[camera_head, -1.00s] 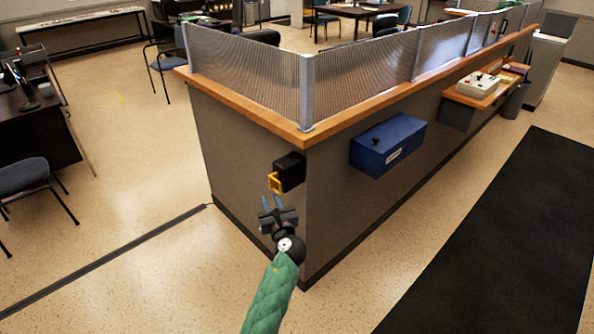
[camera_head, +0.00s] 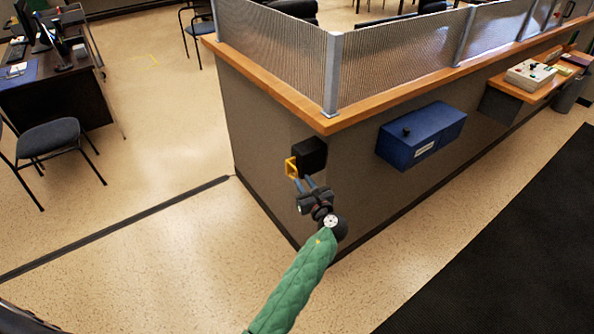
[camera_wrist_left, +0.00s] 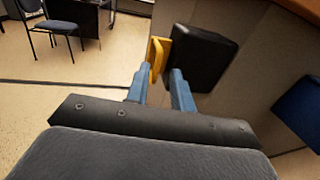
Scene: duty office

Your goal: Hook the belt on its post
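A yellow loop-shaped belt end (camera_head: 291,168) sticks out from a black box (camera_head: 311,155) on the counter's corner. The left wrist view also shows the yellow belt end (camera_wrist_left: 155,58) beside the black box (camera_wrist_left: 204,58). My left gripper (camera_head: 306,183) is just below and slightly right of the loop in the head view. In the left wrist view its two blue fingers (camera_wrist_left: 161,77) are apart, with the yellow piece at and beyond the tips, roughly between them. I cannot tell whether they touch it. I see no strap drawn out. The post and my right gripper are not in view.
The counter's wooden edge (camera_head: 345,118) overhangs the black box, with a mesh screen above. A blue box (camera_head: 421,135) is mounted on the wall to the right. A chair (camera_head: 50,140) and desk stand left. Open floor (camera_head: 180,250) lies in front, crossed by a dark strip.

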